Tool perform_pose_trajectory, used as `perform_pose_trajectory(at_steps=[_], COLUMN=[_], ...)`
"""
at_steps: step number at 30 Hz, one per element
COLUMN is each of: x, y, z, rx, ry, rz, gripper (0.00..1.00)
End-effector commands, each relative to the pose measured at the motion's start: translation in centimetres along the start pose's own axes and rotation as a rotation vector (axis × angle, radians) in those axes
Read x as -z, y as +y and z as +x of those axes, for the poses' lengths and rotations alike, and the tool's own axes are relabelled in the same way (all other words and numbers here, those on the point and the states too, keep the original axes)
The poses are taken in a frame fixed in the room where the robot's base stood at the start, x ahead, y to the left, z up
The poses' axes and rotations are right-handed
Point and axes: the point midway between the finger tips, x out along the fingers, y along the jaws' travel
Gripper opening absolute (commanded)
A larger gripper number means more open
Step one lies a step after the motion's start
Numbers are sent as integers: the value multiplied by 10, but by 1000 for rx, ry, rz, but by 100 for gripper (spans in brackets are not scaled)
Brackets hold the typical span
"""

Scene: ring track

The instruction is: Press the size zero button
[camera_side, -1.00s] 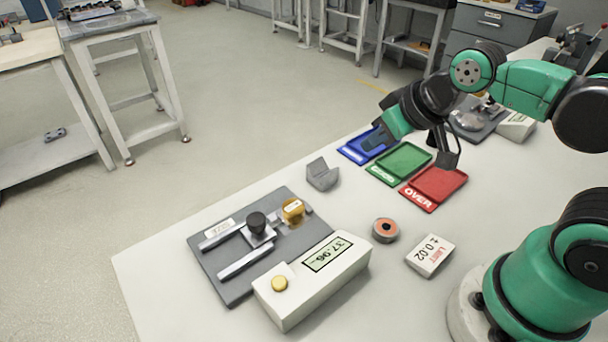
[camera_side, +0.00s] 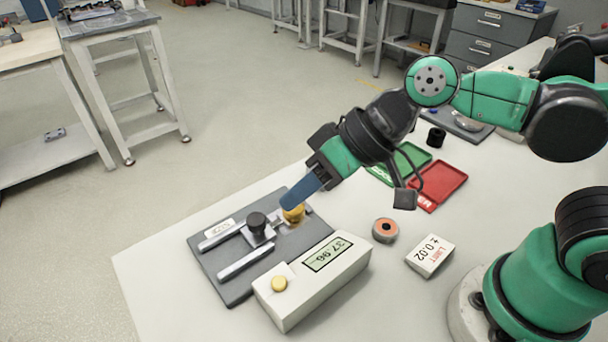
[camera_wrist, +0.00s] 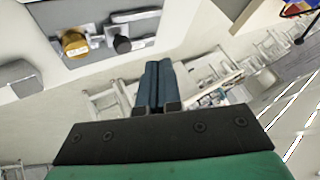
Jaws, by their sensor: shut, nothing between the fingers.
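A white readout box (camera_side: 312,283) with a display reading about 37.96 stands at the front of the table. I cannot read a label on the button. My gripper (camera_side: 287,205) has its blue fingers shut and empty, slanting down to the left above the dark fixture plate (camera_side: 235,289). Its tips overlap the gold cylinder (camera_side: 293,215) in the side view; contact cannot be told. The wrist view shows the fingers (camera_wrist: 158,66) together, with the gold cylinder (camera_wrist: 74,44) and black knob (camera_wrist: 122,45) apart from them.
The fixture has a black knob (camera_side: 257,222) and metal rails. An orange-centred ring (camera_side: 385,230) and a white limit block (camera_side: 430,256) lie right of the box. Green (camera_side: 412,157) and red (camera_side: 440,185) trays are behind. A grey block (camera_wrist: 18,80) shows in the wrist view.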

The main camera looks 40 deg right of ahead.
Motion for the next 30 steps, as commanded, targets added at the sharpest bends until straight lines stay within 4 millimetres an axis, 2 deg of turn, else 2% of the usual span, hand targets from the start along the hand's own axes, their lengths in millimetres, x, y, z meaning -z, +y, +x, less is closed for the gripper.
perform_pose_trajectory(at_steps=[1, 3, 8, 20, 30], x=[-2, -5, -8, -9, -26], y=[-14, -28, -43, -42, -29], z=[4, 7, 9, 11, 36], rx=[49, 105, 163, 163, 163], ry=[-15, -30, -47, -46, -46], rz=[-11, -16, -21, -20, -20], gripper=[0, 0, 0, 0, 0])
